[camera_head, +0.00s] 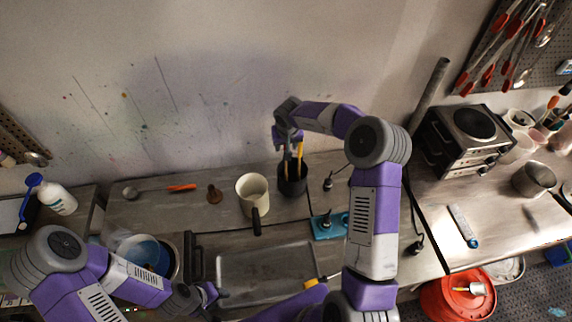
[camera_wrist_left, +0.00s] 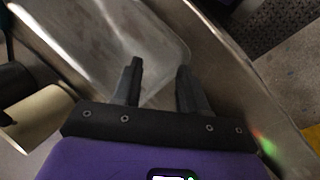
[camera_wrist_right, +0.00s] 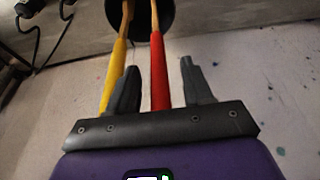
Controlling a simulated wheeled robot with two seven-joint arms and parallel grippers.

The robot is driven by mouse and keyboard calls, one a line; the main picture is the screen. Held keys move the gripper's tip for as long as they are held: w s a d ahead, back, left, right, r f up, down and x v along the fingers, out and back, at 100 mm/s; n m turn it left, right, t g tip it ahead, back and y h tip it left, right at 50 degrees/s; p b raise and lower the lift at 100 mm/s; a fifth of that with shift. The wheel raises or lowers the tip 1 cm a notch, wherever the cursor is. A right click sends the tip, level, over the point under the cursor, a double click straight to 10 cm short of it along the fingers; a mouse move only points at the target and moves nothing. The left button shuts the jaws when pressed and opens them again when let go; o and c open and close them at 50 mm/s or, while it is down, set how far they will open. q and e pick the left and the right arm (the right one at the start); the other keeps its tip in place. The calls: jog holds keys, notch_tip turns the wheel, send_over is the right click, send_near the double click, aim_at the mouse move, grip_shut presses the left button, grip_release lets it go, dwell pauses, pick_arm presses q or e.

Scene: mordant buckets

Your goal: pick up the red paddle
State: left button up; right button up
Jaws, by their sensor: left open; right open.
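The red paddle's handle (camera_wrist_right: 158,70) rises from a black pot in the right wrist view and stands between the two fingers of my right gripper (camera_wrist_right: 160,68), which is open. A yellow handle (camera_wrist_right: 116,70) stands beside it, outside the left-hand finger. In the head view the black pot (camera_head: 292,183) stands on the counter by the wall, with my right gripper (camera_head: 291,143) over it; the paddle's lower part is hidden in the pot. My left gripper (camera_wrist_left: 159,68) is open and empty above the sink area, low in the head view.
A cream pitcher (camera_head: 252,190) stands just left of the pot. A blue tray (camera_head: 328,228) lies to its right. A metal sink (camera_head: 260,270) is in front. A red bucket (camera_head: 440,300) stands at lower right, and a toaster oven (camera_head: 470,145) is at right.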

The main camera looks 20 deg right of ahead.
grip_shut()
jog(key=shift+r, duration=0.1)
notch_tip(320, 180, up, 10)
dwell(0.6)
jog(key=shift+r, duration=2.95)
